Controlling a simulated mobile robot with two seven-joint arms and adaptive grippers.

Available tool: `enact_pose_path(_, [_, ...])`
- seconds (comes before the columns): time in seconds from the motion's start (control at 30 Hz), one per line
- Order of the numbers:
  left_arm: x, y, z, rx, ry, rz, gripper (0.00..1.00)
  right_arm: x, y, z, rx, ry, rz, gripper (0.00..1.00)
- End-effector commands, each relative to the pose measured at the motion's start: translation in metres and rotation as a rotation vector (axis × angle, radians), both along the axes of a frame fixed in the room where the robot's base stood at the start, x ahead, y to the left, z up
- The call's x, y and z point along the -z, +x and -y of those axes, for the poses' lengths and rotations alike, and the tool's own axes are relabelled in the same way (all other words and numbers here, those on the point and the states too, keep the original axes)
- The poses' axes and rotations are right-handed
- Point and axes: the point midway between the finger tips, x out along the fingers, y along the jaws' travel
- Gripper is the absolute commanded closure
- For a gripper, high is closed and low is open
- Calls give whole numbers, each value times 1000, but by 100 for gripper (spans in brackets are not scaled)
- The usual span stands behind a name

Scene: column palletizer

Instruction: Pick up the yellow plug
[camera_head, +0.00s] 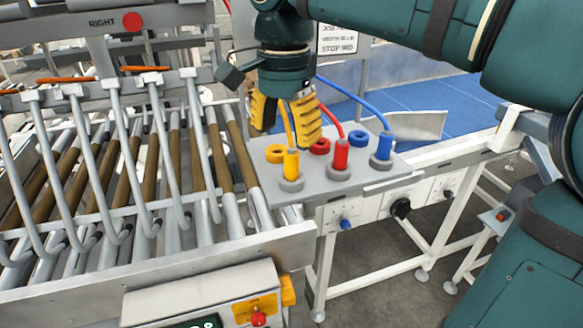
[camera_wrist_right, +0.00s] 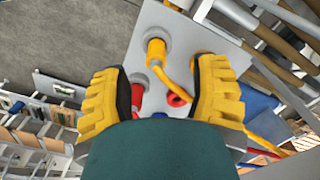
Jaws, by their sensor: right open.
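The yellow plug (camera_head: 291,164) stands upright in a grey round base on the grey plate (camera_head: 259,189), with a yellow cable rising from it. It is the leftmost of the three plugs. My right gripper (camera_head: 284,121) is open above and behind the yellow plug, with nothing between its fingers. In the right wrist view the yellow plug (camera_wrist_right: 156,50) lies ahead of my right gripper (camera_wrist_right: 165,97), beyond and between the two yellow fingers. The plug's cable runs back toward the right finger. My left gripper is not in view.
A red plug (camera_head: 340,157) and a blue plug (camera_head: 384,147) stand to the right on the same plate. Yellow (camera_head: 274,153), red (camera_head: 320,146) and blue (camera_head: 360,137) rings lie behind them. A roller conveyor (camera_head: 150,170) with metal hoops fills the left.

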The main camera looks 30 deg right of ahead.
Motion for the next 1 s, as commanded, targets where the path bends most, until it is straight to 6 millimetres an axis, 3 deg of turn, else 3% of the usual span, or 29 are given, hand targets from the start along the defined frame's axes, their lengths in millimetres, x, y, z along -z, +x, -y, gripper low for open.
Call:
enact_pose_path(0.1, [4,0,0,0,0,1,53,16,0,0,0,0,-1,40])
enact_pose_path(0.37, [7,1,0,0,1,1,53,34,-2,4,1,0,-1,40])
enact_pose_path(0.6, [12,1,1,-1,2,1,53,67,-5,9,-1,-1,-2,40])
enact_pose_path(0.97, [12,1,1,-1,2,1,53,74,-5,9,0,0,0,38])
enact_pose_path(1.0, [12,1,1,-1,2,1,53,74,-5,9,0,0,0,52])
